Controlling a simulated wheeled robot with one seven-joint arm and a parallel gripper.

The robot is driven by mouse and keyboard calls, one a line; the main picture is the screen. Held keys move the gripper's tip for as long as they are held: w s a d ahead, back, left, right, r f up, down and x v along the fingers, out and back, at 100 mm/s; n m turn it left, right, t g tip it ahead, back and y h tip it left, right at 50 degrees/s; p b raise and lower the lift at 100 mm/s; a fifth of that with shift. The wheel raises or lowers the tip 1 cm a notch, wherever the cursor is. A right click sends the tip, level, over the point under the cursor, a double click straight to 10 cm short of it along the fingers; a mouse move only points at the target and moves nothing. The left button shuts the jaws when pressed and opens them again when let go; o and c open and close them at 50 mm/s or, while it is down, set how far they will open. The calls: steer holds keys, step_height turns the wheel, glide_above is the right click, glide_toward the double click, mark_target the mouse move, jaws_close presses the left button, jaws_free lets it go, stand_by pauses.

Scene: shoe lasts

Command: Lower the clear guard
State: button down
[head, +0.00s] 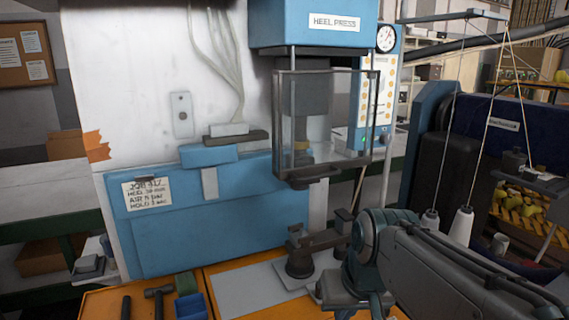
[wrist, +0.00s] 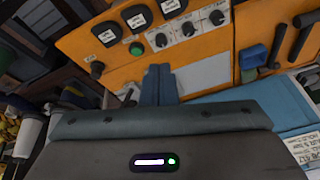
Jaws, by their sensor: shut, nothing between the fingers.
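The clear guard (head: 325,125) is a see-through box with thin dark edges, in front of the heel press (head: 310,25) in the head view. Its lower edge, with a dark handle-like bar (head: 302,182), hangs well above the bench, with a gap over the dark fixture (head: 305,250). My gripper (wrist: 158,85) shows in the wrist view with its two blue-grey fingers together and empty. It is apart from the guard, which I cannot make out in the wrist view. In the head view my arm reaches in from the lower right; its fingertips are not clear there.
The orange bench (head: 100,305) holds a hammer (head: 158,298) and a blue bin (head: 193,305). A gauge panel (head: 375,90) stands right of the guard. Hanging cords with white cones (head: 462,225) are at the right. Dials and a green button (wrist: 137,48) show in the wrist view.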

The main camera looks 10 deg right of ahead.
steer(key=w+r+n+t+y, duration=0.1)
steer(key=w+r, duration=0.4)
steer(key=r, duration=0.5)
steer(key=w+r+n+t+y, duration=0.1)
steer(key=w+r+t+y, duration=0.1)
steer(key=w+r, duration=0.55)
steer(key=w+r+n+t+y, duration=0.1)
steer(key=w+r, duration=0.3)
steer(key=r, duration=0.7)
steer(key=p, duration=0.1)
glide_above(295, 174)
steer(key=s+d, duration=0.3)
steer(key=f, duration=0.6)
steer(key=shift+w+a, duration=0.2)
steer(key=shift+w+a+f, duration=0.1)
steer(key=shift+a+f, duration=0.1)
steer(key=shift+f, duration=0.4)
steer(key=shift+w+a+f, duration=0.1)
steer(key=shift+a+f, duration=0.05)
steer(key=shift+f, duration=0.45)
steer(key=shift+s+a+f, duration=0.1)
steer(key=shift+a+f, duration=0.05)
steer(key=shift+f, duration=0.35)
steer(key=shift+s+a+f, duration=0.1)
steer(key=shift+f, duration=0.4)
steer(key=shift+d, duration=0.1)
